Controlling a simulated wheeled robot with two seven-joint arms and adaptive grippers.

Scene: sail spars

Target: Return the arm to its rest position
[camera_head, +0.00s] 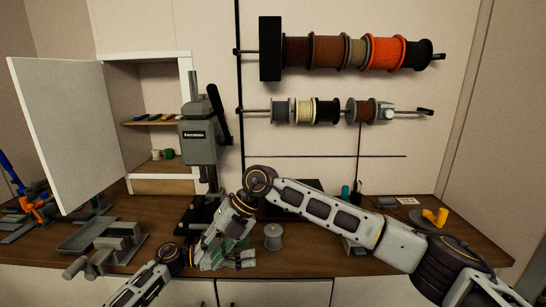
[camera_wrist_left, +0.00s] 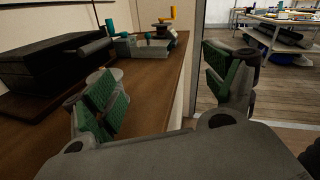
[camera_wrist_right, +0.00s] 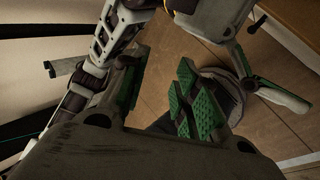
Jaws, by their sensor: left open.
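In the head view my right arm comes in from the right, bends at its elbow above the bench and reaches down to my right gripper (camera_head: 213,252). My left arm enters low at the left, and my left gripper (camera_head: 243,259) is close beside the right one, slightly further right. The two grippers overlap in this view, so any contact between them cannot be told. In the left wrist view the left gripper (camera_wrist_left: 165,92) is open and empty, green pads wide apart. In the right wrist view the right gripper (camera_wrist_right: 158,92) shows a gap between its pads and holds nothing visible.
A grey spool (camera_head: 273,238) stands on the wooden bench (camera_head: 330,262) just right of the grippers. A drill press (camera_head: 200,145) stands behind them; a vise (camera_head: 105,245) is at left. Several cord spools (camera_head: 330,50) hang on wall rods. An open cabinet (camera_head: 150,90) is at back left.

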